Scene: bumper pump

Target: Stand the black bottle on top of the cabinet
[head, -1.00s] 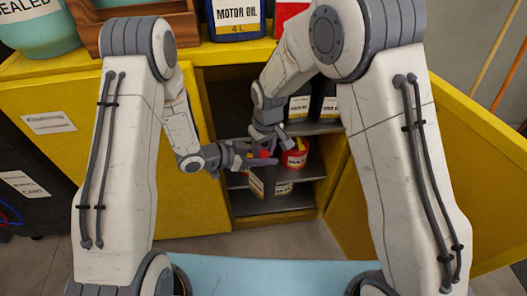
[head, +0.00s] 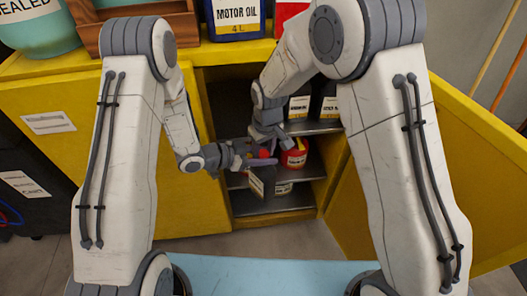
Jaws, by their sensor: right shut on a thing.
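A dark bottle, seemingly the black bottle (head: 257,184), shows below my grippers inside the open cabinet (head: 130,205), with a pale label and a red cap (head: 264,154). It looks a little tilted, and the fingers hide much of it. My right gripper (head: 268,142) reaches down from above and is shut on it near the cap. My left gripper (head: 252,161) comes in from the left, close beside the cap. Its fingers overlap the bottle and the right gripper, so I cannot tell whether they are open or touching. The yellow cabinet top (head: 50,66) shows at the left.
Two dark containers with white labels (head: 299,106) stand on the upper shelf. A red container (head: 295,155) stands behind on the middle shelf. The motor oil container (head: 237,18), a wooden crate (head: 130,8) and a teal container (head: 38,30) crowd the top. The open door (head: 440,170) bounds the right.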

